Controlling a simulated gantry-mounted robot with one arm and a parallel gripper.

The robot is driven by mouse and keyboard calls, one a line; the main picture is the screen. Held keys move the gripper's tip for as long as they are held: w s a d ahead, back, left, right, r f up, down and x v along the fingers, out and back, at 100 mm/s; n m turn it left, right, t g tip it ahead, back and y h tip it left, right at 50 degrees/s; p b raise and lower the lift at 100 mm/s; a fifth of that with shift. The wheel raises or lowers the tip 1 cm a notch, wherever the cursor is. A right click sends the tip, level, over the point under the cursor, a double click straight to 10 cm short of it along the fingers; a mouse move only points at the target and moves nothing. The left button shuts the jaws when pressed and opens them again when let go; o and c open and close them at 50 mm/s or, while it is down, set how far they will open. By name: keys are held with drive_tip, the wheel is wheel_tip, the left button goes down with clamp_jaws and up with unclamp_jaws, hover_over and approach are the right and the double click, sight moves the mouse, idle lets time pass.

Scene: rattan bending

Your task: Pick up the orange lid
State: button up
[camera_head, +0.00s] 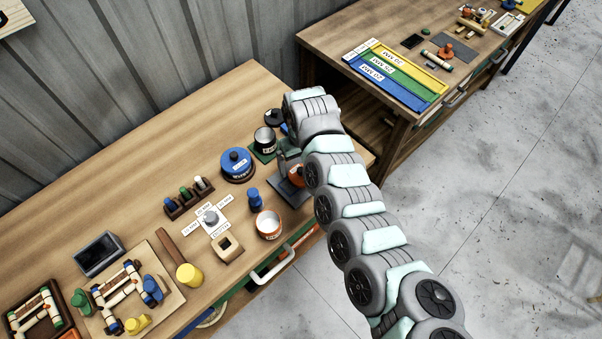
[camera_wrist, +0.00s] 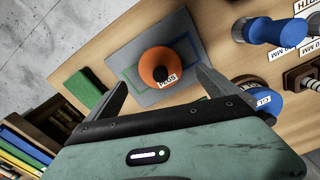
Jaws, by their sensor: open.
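The orange lid (camera_wrist: 152,60) is round with a black knob and a small white label. It lies on a grey mat (camera_wrist: 183,40) with blue and green outlines in the wrist view. In the head view the orange lid (camera_head: 298,174) is partly hidden by my arm. My gripper (camera_wrist: 161,80) is open and empty, with one finger on each side of the lid's near part in the picture. I cannot tell how high the fingers are above the lid. In the head view my gripper (camera_head: 287,160) is over the workbench's right end, mostly behind my arm.
An open white-and-orange can (camera_head: 268,225), a blue peg (camera_head: 253,200) and a blue round tin (camera_head: 237,165) stand nearby. The workbench's front edge with a handle (camera_head: 273,270) is close. The bench's back left is clear.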

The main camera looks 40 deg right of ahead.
sight(302, 170)
drive_tip(key=f, duration=0.3)
drive_tip(key=shift+s+a+f, duration=0.15)
drive_tip(key=shift+s+f, duration=0.05)
drive_tip(key=shift+f, duration=0.65)
drive_tip(key=c, duration=1.4)
